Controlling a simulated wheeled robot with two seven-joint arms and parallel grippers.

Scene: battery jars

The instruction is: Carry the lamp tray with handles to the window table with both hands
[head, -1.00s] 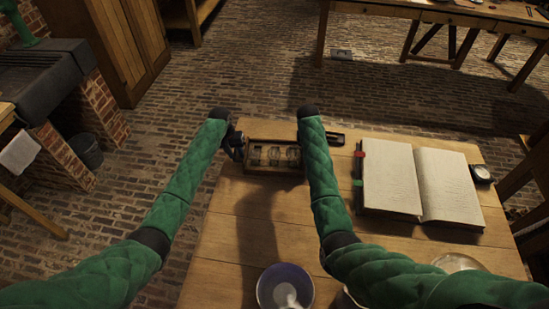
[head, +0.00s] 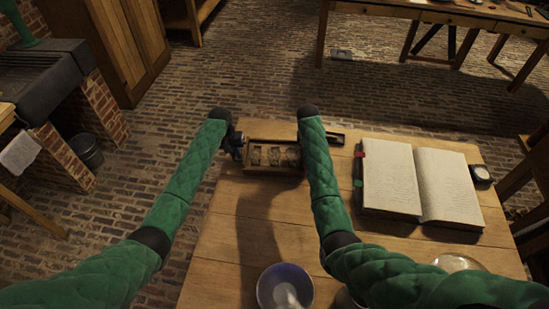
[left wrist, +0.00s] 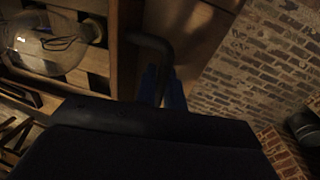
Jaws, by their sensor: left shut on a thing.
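The wooden lamp tray (head: 272,140) is over the far edge of the near table, between my two forearms. It holds several lamps; one clear glass bulb (left wrist: 50,45) shows in the left wrist view. My left gripper (head: 237,149) is at the tray's left end. In the left wrist view its blue fingers (left wrist: 163,84) are shut on the dark curved handle (left wrist: 152,42). My right gripper is hidden behind my right forearm at the tray's right end. The window table cannot be told for sure; a wooden table (head: 432,12) stands across the floor at the back right.
On the near table (head: 225,240) lie an open book (head: 418,185), a small dark-cased dial (head: 481,174) and a blue-rimmed bowl (head: 285,289). A dark flat item (head: 336,139) lies right of the tray. Open brick floor (head: 250,75) lies beyond; a bucket (head: 86,151) stands left.

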